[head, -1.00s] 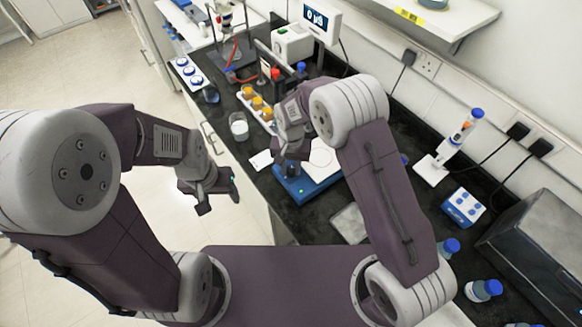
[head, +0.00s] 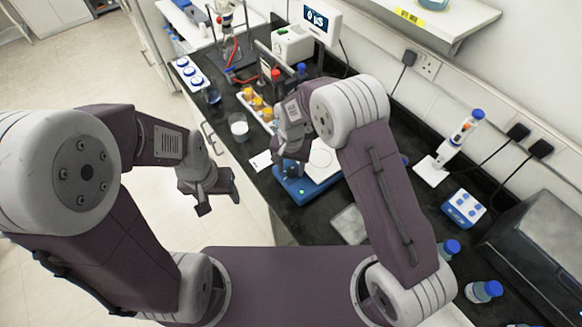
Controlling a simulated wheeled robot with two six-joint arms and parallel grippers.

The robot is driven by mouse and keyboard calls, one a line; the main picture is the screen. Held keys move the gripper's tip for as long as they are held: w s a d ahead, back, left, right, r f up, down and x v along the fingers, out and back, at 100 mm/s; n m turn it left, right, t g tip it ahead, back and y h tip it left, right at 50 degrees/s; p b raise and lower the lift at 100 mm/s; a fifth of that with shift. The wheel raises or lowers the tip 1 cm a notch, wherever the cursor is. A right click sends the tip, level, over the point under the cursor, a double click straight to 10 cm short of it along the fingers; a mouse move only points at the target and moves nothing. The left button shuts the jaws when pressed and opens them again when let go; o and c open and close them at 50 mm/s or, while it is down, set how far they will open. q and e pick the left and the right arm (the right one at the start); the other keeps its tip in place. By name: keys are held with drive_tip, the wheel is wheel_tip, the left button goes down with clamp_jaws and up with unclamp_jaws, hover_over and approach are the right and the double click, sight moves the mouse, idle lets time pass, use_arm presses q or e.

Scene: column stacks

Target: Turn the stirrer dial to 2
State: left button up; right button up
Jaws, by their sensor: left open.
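The stirrer (head: 318,164) has a blue base and a white top plate with a round outline. It stands on the black bench, and a small green light shows on its front. My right gripper (head: 287,166) is over the stirrer's front left part and hides some of it. I cannot make out the dial or its number; the gripper may cover it. The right fingers are too dark and small to tell open from shut, or whether they touch the stirrer. My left gripper (head: 218,197) is open and empty, beyond the bench's front edge, over the floor.
A glass beaker (head: 239,127), a white card (head: 261,161) and a rack of orange-capped vials (head: 257,103) lie left of the stirrer. A pipette stand (head: 432,171), a blue-and-white block (head: 463,207) and blue-capped bottles (head: 484,291) are to the right.

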sight(291, 170)
drive_tip(key=shift+r, duration=0.25)
wheel_tip(291, 170, up, 8)
drive_tip(key=b, duration=0.1)
drive_tip(key=shift+r+b, duration=0.25)
drive_tip(key=shift+b, duration=0.15)
